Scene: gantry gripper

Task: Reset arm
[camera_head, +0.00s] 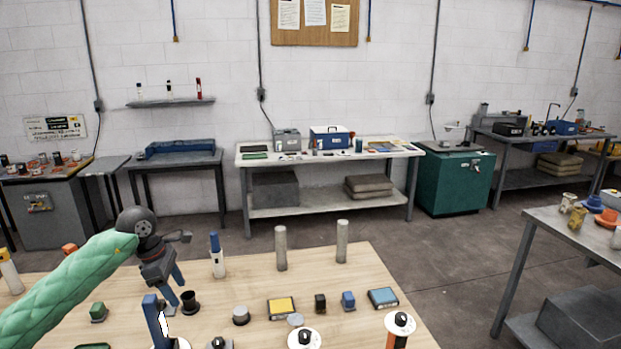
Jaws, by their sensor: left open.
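My left arm comes in from the left in a green sleeve. My left gripper (174,286) is dark with blue-grey fingers and points down over the left part of the wooden table (235,283). It is open, and I see nothing held between its fingers. A blue upright piece (154,320) stands just below it. A small dark cup-like piece (190,302) is close to its right. I cannot tell whether the fingers touch either one. My right gripper is not in view.
On the table stand a blue-topped white bottle (216,256) and two grey cylinders (280,247) (342,241). Yellow (281,308) and blue (382,298) boxes and several small parts lie in front. Workbenches line the back wall beside a green cabinet (455,182). The floor between is clear.

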